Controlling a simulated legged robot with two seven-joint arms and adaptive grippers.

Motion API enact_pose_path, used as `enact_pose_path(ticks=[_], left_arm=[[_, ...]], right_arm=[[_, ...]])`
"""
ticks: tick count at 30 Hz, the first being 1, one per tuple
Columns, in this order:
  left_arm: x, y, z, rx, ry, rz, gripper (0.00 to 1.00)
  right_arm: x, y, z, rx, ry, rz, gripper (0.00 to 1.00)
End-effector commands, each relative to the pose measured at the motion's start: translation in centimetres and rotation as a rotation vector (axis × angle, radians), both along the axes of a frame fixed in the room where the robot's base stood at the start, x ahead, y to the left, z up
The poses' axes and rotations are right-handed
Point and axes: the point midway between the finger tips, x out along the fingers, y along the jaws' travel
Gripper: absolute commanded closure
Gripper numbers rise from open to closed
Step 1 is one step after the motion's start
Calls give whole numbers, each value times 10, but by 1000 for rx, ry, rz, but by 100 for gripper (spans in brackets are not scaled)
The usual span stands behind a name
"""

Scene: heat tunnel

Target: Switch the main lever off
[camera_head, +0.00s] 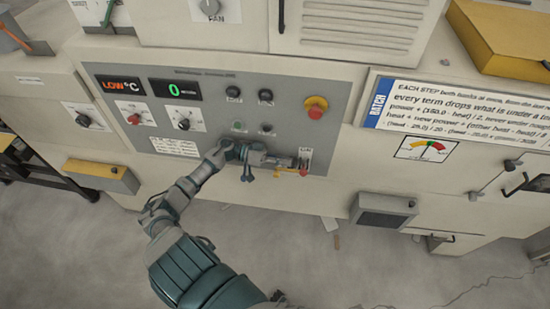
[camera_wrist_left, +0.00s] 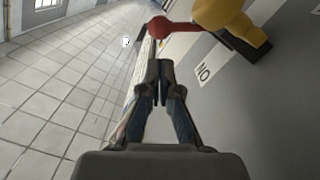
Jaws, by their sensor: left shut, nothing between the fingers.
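The main lever shows in the head view as a small red knob (camera_head: 304,171) with a yellow part beside it, at the lower right of the grey control panel, under a label that seems to read ON. In the left wrist view the red ball knob (camera_wrist_left: 161,27) is at the top, beside the yellow part (camera_wrist_left: 232,22). My left gripper (camera_head: 291,161) is shut and empty, pointing right along the panel at the lever. In the left wrist view its fingertips (camera_wrist_left: 160,68) are together just below the knob, apparently apart from it. My right gripper is out of view.
A red button on a yellow base (camera_head: 316,107) sits above the lever. Displays (camera_head: 175,89) and dials (camera_head: 184,124) fill the panel's left. A dark box (camera_head: 383,211) juts out at lower right. Floor (camera_head: 300,250) is open below the cabinet.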

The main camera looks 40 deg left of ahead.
Motion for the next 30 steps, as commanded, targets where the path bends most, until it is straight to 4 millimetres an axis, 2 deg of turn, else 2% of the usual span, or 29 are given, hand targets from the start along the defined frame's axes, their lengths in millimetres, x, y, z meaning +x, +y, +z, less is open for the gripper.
enact_pose_path(ticks=[3, 9, 15, 30], left_arm=[[10, -18, 0, -2, -2, -2, 100], [19, -34, -3, -1, 0, 1, 100], [21, -37, -4, -2, 0, 0, 100], [16, -39, -7, 38, -59, 1, 100]], right_arm=[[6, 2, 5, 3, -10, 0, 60], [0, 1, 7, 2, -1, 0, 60], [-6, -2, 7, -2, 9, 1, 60], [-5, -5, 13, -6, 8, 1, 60]])
